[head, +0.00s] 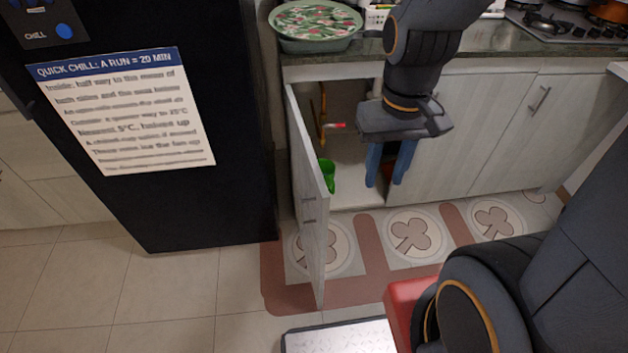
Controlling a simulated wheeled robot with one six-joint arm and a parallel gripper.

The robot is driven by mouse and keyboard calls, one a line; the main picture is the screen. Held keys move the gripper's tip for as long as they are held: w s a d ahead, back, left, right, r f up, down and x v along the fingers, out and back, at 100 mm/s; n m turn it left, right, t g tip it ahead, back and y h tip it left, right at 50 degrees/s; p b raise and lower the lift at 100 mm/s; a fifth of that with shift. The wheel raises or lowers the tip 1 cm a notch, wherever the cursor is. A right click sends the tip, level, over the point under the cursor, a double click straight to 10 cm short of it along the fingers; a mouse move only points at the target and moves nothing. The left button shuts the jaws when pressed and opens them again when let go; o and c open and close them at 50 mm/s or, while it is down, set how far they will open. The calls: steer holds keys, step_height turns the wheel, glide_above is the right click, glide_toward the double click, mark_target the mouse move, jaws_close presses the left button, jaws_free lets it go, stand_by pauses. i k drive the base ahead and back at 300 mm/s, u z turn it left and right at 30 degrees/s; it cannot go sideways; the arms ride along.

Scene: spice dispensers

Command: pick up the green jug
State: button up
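The green jug (328,175) stands inside the open cupboard under the counter, at the left. The open door hides part of it. My gripper (386,182) hangs in front of the cupboard opening, to the right of the jug and apart from it. Its two blue fingers point down and stand apart, with nothing seen between them. A small orange-red thing (386,169) shows partly behind the fingers.
The cupboard door (308,200) stands open towards me at the left of the opening. A pipe with a red part (334,126) is inside. A dark fridge (190,190) stands at the left. A patterned mat (375,270) lies on the floor. A green basin (316,43) is on the counter.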

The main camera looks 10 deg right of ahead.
mark_target(328, 167)
steer(key=k, duration=0.6)
steer(key=z, duration=0.7)
steer(key=i, duration=0.7)
steer(key=z, duration=0.45)
steer(key=i, duration=0.75)
steer(key=u, duration=0.25)
